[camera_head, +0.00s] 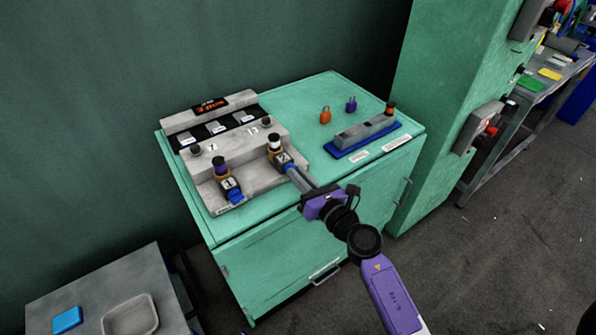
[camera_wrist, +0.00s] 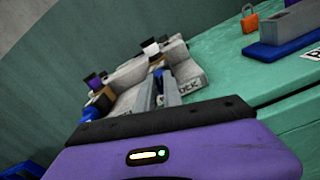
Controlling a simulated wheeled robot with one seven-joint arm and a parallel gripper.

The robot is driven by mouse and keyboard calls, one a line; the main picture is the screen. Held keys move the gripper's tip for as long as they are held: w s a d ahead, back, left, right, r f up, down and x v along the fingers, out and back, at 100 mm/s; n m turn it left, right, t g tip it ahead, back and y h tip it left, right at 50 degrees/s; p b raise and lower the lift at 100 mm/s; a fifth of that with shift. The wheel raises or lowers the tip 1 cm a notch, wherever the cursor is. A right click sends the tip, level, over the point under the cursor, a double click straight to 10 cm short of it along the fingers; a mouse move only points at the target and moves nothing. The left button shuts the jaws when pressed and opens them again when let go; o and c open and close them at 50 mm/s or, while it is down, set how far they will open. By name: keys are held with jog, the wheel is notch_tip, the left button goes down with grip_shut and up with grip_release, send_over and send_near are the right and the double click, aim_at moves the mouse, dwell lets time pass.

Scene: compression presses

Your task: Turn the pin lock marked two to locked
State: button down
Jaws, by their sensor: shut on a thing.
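The pin lock marked two (camera_head: 276,155) sits on the right side of the grey fixture block (camera_head: 240,131), with a white-topped black knob and a brass-coloured collar. My gripper (camera_head: 290,169) reaches it from the front right, and its fingers are shut at the lock's front part. In the wrist view the fingers (camera_wrist: 158,88) end at the lock, below its white-topped knob (camera_wrist: 151,47). The gripped part is mostly hidden by the fingers. The pin lock marked one (camera_head: 226,180) stands to the left, with a purple-topped knob and a blue handle (camera_head: 236,196).
The block rests on a green cabinet (camera_head: 306,95). An orange padlock (camera_head: 325,115), a purple padlock (camera_head: 351,104) and a grey bar on a blue base (camera_head: 350,146) are at the right. A green column (camera_head: 437,90) rises beyond. A grey table with a tray (camera_head: 130,316) is at lower left.

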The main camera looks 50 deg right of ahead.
jog(key=m+p, duration=0.1)
jog(key=m, duration=0.2)
jog(key=shift+d+m+p, duration=0.1)
jog(key=shift+m+p, duration=0.3)
jog(key=m+p, duration=0.1)
jog(key=m, duration=0.2)
jog(key=shift+s+d+f+m, duration=0.1)
jog(key=shift+m, duration=0.2)
jog(key=m+p, duration=0.2)
jog(key=m, duration=0.2)
jog(key=shift+f, duration=0.15)
jog(key=shift+d+f+m+p, duration=0.1)
jog(key=shift+m+p, duration=0.2)
jog(key=shift+m, duration=0.6)
jog(key=shift+d+f+m+p, duration=0.1)
jog(key=shift+m+p, duration=0.15)
jog(key=shift+m, duration=0.65)
jog(key=c, duration=1.5)
grip_release()
jog(key=shift+a, duration=0.1)
